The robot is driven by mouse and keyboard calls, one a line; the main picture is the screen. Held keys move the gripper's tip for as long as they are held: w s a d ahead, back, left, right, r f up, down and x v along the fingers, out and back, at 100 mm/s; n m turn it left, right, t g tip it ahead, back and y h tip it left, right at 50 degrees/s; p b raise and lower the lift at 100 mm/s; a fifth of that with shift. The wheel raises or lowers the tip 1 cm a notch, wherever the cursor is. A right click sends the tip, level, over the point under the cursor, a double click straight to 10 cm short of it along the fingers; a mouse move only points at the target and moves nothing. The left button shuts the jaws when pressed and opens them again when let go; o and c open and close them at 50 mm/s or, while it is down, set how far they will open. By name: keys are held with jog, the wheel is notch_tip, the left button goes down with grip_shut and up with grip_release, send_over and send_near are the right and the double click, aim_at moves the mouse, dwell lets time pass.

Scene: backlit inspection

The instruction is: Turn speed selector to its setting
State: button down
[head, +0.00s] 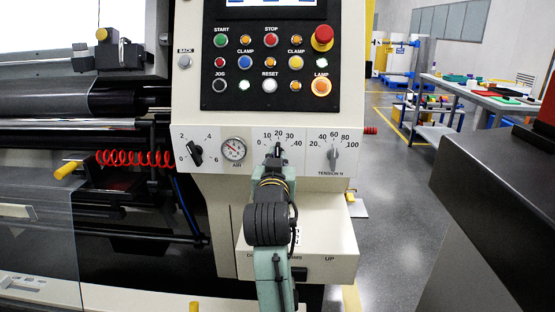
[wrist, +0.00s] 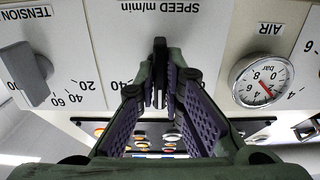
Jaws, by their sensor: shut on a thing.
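The speed selector (head: 278,148) is a small dark knob on the pale panel, under a scale from 0 to 40. My gripper (head: 277,160) reaches it from the front and hides most of it. In the wrist view, which shows the panel upside down, the dark knob (wrist: 160,62) stands between the fingertips of my gripper (wrist: 160,85). The purple-padded fingers are shut on it. In the head view the knob points about straight up, near 20; its exact reading is hard to tell.
The tension knob (head: 333,158) is close on the right, and the air gauge (head: 233,150) and another black selector (head: 195,153) are on the left. Above is a black panel with several push buttons and a red mushroom button (head: 322,37). A pale ledge (head: 325,232) juts out below.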

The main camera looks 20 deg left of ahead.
jog(key=c, duration=1.7)
grip_release()
jog(key=v, duration=0.7)
jog(key=shift+s, duration=0.25)
jog(key=shift+d, duration=0.1)
